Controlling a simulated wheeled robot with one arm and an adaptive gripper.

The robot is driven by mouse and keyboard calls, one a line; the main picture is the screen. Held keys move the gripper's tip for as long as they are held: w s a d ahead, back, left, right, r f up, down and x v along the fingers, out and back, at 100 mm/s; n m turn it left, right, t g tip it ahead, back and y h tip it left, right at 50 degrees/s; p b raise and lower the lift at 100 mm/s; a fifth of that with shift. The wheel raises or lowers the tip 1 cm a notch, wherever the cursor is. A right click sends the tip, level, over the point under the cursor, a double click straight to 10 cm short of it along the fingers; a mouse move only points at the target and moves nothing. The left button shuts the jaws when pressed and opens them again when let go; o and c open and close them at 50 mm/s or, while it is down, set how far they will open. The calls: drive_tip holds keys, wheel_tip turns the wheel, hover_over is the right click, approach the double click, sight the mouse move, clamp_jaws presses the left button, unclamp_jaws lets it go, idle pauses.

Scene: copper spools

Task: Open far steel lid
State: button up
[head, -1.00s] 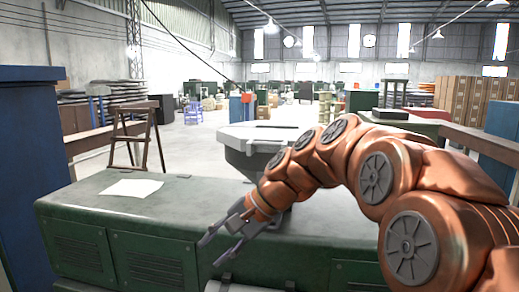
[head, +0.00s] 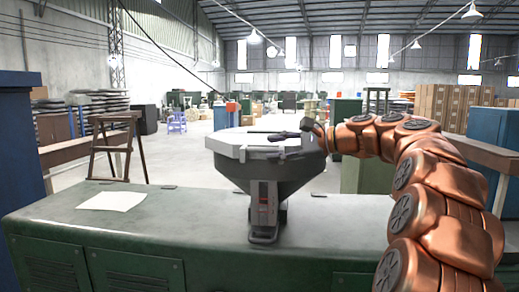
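A grey steel hopper (head: 262,178) with a funnel-shaped body stands on a green cabinet. Its top is covered by a pale, flat, many-sided steel lid (head: 228,141), which lies level and looks closed. My copper arm reaches in from the right. My gripper (head: 284,136) is dark and points left, low over the right part of the lid. I cannot tell whether it touches the lid, and its fingers are too small and overlapped to show if they are open or shut.
The green cabinet (head: 190,215) spans the front, with a sheet of paper (head: 113,201) on its left. A wooden stand (head: 115,145) is behind left. A blue cabinet (head: 20,160) borders the left edge. Open floor lies behind.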

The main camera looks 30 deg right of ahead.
sight(267, 149)
drive_tip(key=shift+p+x, duration=0.4)
drive_tip(key=shift+x, duration=2.05)
drive_tip(key=shift+c, duration=0.3)
clamp_jaws()
